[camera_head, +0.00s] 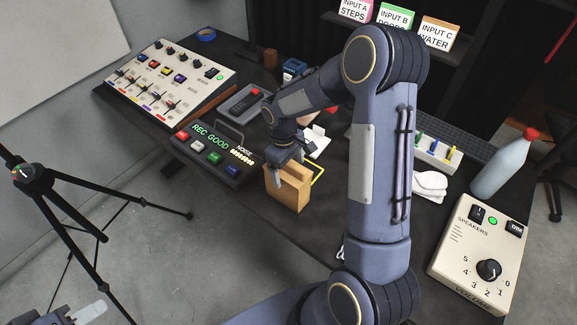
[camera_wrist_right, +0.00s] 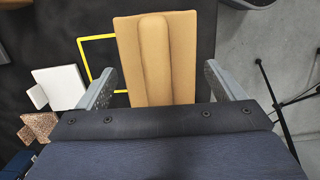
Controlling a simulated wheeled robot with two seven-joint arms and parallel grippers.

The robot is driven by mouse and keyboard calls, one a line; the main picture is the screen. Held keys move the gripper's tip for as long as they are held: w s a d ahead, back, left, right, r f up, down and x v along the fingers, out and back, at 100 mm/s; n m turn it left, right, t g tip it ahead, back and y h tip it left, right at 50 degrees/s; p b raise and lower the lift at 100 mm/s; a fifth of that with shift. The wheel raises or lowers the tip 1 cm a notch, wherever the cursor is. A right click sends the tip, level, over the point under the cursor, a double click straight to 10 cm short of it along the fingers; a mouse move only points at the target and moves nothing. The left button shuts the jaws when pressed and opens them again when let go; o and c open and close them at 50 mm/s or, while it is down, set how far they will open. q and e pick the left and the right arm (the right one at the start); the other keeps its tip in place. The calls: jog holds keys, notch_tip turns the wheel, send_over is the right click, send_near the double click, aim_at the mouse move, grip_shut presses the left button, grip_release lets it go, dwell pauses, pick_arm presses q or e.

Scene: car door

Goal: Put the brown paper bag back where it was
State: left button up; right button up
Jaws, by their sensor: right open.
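The brown paper bag (camera_head: 288,190) stands upright near the front edge of the dark table in the head view. In the right wrist view the bag (camera_wrist_right: 136,55) lies between the finger lines of my right gripper (camera_wrist_right: 160,68). Those fingers are open, with a gap to the bag visible on each side. In the head view my right gripper (camera_head: 284,165) is at the bag's top. A yellow square outline (camera_head: 318,174) is on the table beside the bag; the bag partly covers it in the wrist view (camera_wrist_right: 82,62). My left gripper (camera_head: 88,313) is partly visible at the bottom left.
A REC GOOD button panel (camera_head: 214,152) stands close left of the bag. White items (camera_head: 317,138) lie behind it. A speaker volume box (camera_head: 480,255) and a bottle (camera_head: 503,165) are at the right. A tripod (camera_head: 75,215) stands on the floor at left.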

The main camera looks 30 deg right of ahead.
jog(key=shift+r, duration=0.1)
jog(key=shift+r, duration=0.2)
jog(key=r, duration=0.3)
jog(key=w+r, duration=0.1)
jog(key=r, duration=0.3)
jog(key=r+b, duration=0.1)
jog(key=r, duration=0.3)
jog(key=shift+w+a+r, duration=0.15)
jog(key=shift+a, duration=0.1)
jog(key=s+a+r+m+t+y, duration=0.25)
jog(key=s+r, duration=0.45)
jog(key=s, duration=0.5)
jog(key=s+a+f+m+t+y, duration=0.1)
jog(key=s+a+m+t+y, duration=0.1)
jog(key=s, duration=0.9)
jog(key=shift+a+f+m+t, duration=0.3)
jog(key=shift+a+m+t, duration=0.55)
jog(key=shift+a+t, duration=0.35)
